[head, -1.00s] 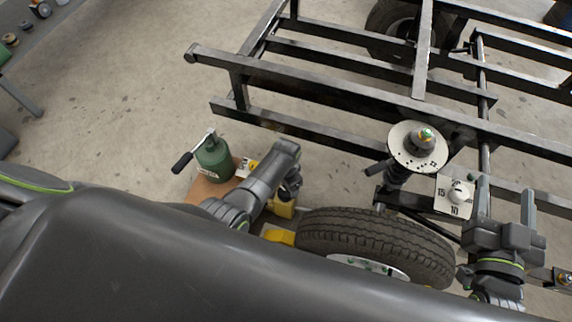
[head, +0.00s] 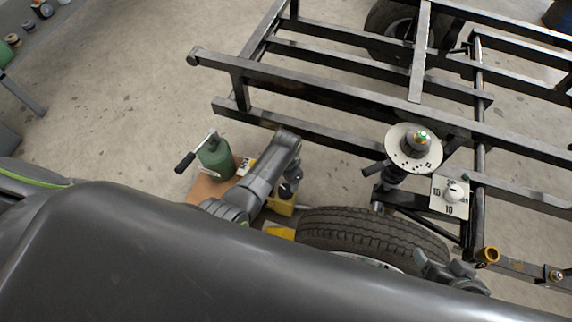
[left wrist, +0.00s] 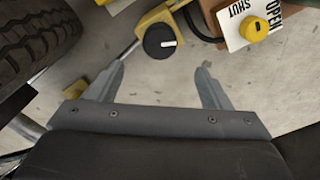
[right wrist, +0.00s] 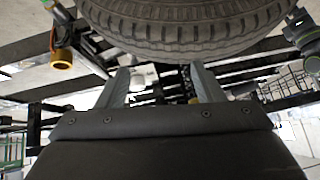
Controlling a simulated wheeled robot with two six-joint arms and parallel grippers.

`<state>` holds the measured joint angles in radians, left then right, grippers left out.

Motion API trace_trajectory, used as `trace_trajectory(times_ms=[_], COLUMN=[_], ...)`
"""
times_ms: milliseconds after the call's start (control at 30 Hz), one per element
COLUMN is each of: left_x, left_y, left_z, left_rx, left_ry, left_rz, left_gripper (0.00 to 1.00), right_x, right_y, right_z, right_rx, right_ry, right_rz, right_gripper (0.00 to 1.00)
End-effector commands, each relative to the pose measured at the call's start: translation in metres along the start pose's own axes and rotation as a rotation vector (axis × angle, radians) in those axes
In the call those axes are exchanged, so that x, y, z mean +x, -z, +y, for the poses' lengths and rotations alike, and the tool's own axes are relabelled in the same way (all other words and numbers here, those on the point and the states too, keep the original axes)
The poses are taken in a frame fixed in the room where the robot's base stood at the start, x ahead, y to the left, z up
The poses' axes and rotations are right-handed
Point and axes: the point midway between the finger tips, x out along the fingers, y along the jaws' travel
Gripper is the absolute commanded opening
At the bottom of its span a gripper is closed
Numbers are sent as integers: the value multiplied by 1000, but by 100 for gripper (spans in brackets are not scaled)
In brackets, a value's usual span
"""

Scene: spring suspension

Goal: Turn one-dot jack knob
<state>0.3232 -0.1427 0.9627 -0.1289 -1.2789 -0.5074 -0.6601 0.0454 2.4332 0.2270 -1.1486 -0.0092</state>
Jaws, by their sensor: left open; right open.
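In the left wrist view a round black knob (left wrist: 159,41) with a white line sits on a yellow block (left wrist: 155,18), just beyond my open left gripper (left wrist: 162,78), apart from it. A yellow knob (left wrist: 256,29) stands on a white OPEN/SHUT plate (left wrist: 236,20) at the upper right. I cannot make out any dots on either knob. In the head view the yellow jack parts (head: 281,206) lie below my left arm, partly hidden. My right gripper (right wrist: 160,75) is open and empty, below the tyre in its own wrist view.
The tyre (head: 370,226) lies right of the yellow parts. A green canister (head: 215,158) with a crank stands on a brown board at the left. The black frame (head: 330,92) and the strut with its round plate (head: 408,160) fill the right. Bare floor (head: 130,110) lies left.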

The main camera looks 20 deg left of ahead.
Motion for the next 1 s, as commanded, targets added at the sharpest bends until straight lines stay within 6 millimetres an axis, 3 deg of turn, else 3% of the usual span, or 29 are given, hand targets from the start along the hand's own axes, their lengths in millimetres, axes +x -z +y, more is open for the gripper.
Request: trace_trajectory(times_ms=[267,500,1000], left_x=[-38,-60,-60], left_y=[0,0,1], left_z=[0,0,-1], left_rx=[-1,0,-16], left_ry=[0,0,0], left_rz=[1,0,0], left_gripper=[72,72,72], right_x=[-6,5,12], right_y=[-59,-69,-64], right_z=[0,7,10], right_rx=[31,34,29], right_ry=[9,-22,-32], right_rz=[-308,-355,-321], right_gripper=[61,61,61])
